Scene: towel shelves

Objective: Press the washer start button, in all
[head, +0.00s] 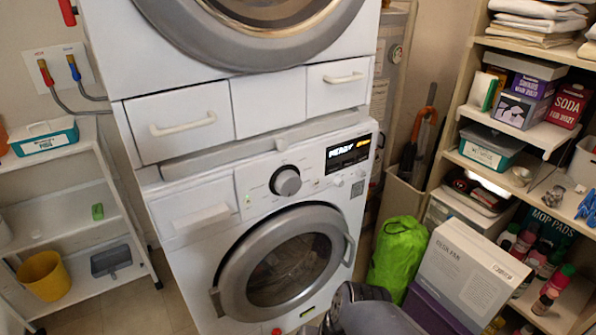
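The white front-loading washer (190,262) stands in the middle, below a stacked machine. Its round glass door (287,268) looks shut. Its control panel (258,201) has a large grey dial (286,181) and a dark display (348,152) with lit text that seems to read "READY". Small buttons sit below the display, too small to tell which is the start button. Grey and dark parts that look like my arm show at the bottom edge, in front of the washer's lower right. My gripper's fingertips are not visible.
A green bag (398,258) and a white box (466,275) stand right of the washer. Shelves with boxes and bottles fill the right side. A white rack (62,205) with a yellow bucket (44,275) stands left. The space before the control panel looks clear.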

